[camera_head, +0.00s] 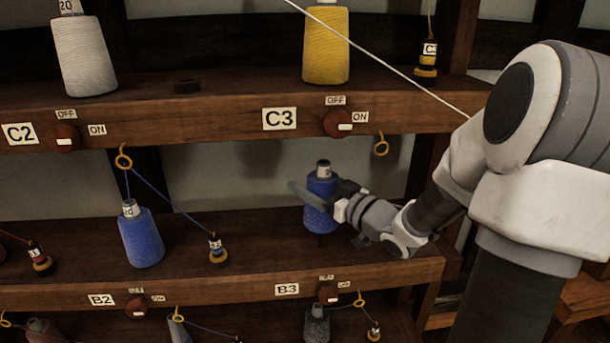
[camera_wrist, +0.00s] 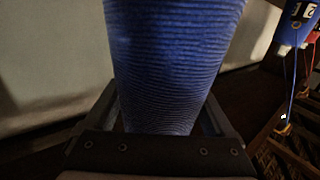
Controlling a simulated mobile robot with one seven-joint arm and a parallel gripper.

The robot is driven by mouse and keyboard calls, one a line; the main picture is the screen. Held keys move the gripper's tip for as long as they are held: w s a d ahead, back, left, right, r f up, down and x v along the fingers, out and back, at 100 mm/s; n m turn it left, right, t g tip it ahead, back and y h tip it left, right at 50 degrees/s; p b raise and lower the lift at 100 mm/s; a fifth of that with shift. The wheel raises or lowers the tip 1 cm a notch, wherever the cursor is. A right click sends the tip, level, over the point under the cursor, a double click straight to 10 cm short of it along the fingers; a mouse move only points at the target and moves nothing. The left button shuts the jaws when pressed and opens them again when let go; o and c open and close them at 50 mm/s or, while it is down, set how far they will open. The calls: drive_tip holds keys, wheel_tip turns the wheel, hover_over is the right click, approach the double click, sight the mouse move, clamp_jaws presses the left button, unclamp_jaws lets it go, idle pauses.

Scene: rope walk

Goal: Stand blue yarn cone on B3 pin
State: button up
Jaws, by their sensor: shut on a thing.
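The blue yarn cone (camera_head: 322,221) with a pale labelled top is upright over the middle shelf, above and a little right of the B3 label (camera_head: 287,290). My gripper (camera_head: 320,201) comes from the right and is shut on the cone's side. In the wrist view the cone (camera_wrist: 175,65) fills the middle between the two jaws (camera_wrist: 150,118).
Another blue cone (camera_head: 141,238) stands left on the same shelf, threaded to a small bobbin (camera_head: 217,252). The upper shelf edge (camera_head: 215,122), holding a white cone (camera_head: 84,57) and a yellow cone (camera_head: 326,47), overhangs. A brass ring (camera_head: 381,146) hangs right of my cone.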

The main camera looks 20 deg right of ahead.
drive_tip(key=shift+w, duration=0.3)
wheel_tip(320, 180, down, 6)
drive_tip(key=b, duration=0.5)
drive_tip(key=shift+r+b, duration=0.1)
drive_tip(key=shift+b, duration=0.3)
drive_tip(key=shift+s+r+p, duration=0.1)
drive_tip(key=shift+p, duration=0.35)
idle(0.6)
drive_tip(key=shift+f+b, duration=0.3)
drive_tip(key=shift+f, duration=0.2)
drive_tip(key=shift+r, duration=0.25)
drive_tip(key=shift+r+p, duration=0.6)
drive_tip(key=shift+p, duration=0.25)
drive_tip(key=shift+f+b, duration=0.45)
drive_tip(key=shift+f, duration=0.35)
idle(1.1)
drive_tip(key=shift+r, duration=0.2)
